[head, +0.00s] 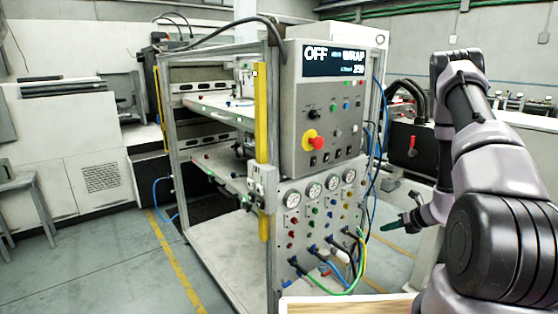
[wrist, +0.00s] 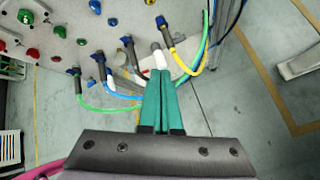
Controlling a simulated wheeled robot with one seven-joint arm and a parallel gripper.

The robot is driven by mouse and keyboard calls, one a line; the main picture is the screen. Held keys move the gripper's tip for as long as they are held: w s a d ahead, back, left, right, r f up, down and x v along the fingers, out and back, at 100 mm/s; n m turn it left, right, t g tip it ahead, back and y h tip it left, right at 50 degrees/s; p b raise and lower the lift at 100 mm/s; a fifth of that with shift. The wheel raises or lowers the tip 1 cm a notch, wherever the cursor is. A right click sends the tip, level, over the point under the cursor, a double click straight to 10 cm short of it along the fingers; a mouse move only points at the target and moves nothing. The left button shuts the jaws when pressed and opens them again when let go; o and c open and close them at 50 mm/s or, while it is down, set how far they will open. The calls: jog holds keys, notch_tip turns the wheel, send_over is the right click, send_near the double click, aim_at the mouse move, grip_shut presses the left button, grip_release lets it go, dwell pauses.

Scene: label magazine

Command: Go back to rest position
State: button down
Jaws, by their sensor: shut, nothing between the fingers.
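My gripper (head: 393,225) is at the right in the head view, held out beside the lower right of the machine's panel. In the wrist view my gripper (wrist: 163,76) shows two green fingers pressed together with nothing between them. Behind the fingertips in that view is a white connector; I cannot tell whether they touch it. The label machine (head: 228,150) stands in the middle of the head view. Its grey control box (head: 325,125) has a display reading OFF and a red knob on yellow.
Hoses (head: 345,275) with green, blue and yellow lines hang from the lower panel (head: 322,212), close to my gripper. A wooden-edged surface (head: 345,304) is at the bottom. Grey floor (head: 110,265) is clear at the left. A stool (head: 25,205) stands at the far left.

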jog(key=s+a+r+n+g+y, duration=0.15)
jog(key=a+r+n, duration=0.35)
jog(key=r, duration=0.5)
jog(key=s+a+r+n, duration=0.2)
jog(key=a+r+n, duration=0.25)
jog(key=r, duration=0.65)
jog(key=s+a+r+n+g+y, duration=0.15)
jog(key=a+r+n, duration=0.35)
jog(key=r, duration=0.5)
jog(key=s+r+n+t+h, duration=0.1)
jog(key=s+r+n+h, duration=0.2)
jog(key=s+r+n, duration=0.5)
jog(key=s+r+n+t+h, duration=0.1)
jog(key=s+r+n+h, duration=0.2)
jog(key=s+r+n, duration=0.5)
jog(key=s, duration=0.6)
jog(key=shift+s+r+t+h, duration=0.15)
jog(key=shift+r+t+h, duration=0.2)
jog(key=shift+t+h, duration=0.05)
jog(key=shift+d, duration=0.1)
